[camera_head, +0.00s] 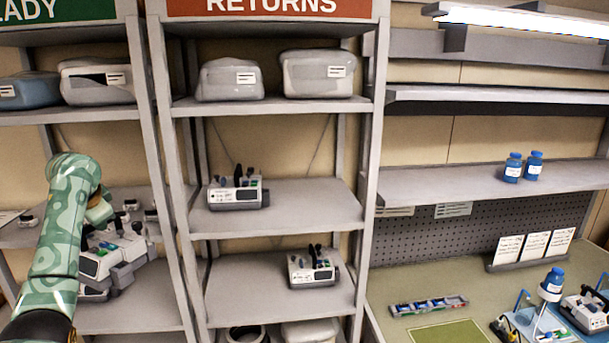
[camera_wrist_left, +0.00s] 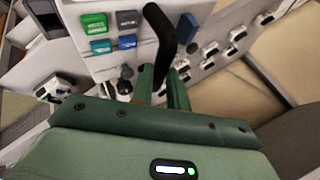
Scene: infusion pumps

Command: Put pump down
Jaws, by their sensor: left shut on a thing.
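The white and grey pump (camera_head: 100,262) is at the left rack, in front of its lower shelf. In the left wrist view the pump's face (camera_wrist_left: 100,62) shows green and blue buttons and a black curved handle (camera_wrist_left: 163,42). My left gripper (camera_wrist_left: 163,82) is shut on the pump at this handle. In the head view my green patterned left arm reaches up from the lower left, and its jaws are not clearly seen. Whether the pump touches the shelf (camera_head: 150,300) cannot be told. My right gripper is not in view.
Several small devices (camera_head: 128,205) stand on the left rack behind the pump. The RETURNS rack (camera_head: 290,245) holds two other pumps (camera_head: 237,192) (camera_head: 312,268), with bins (camera_head: 318,72) above. A rack post (camera_head: 160,150) separates the racks. A workbench (camera_head: 400,280) is at right.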

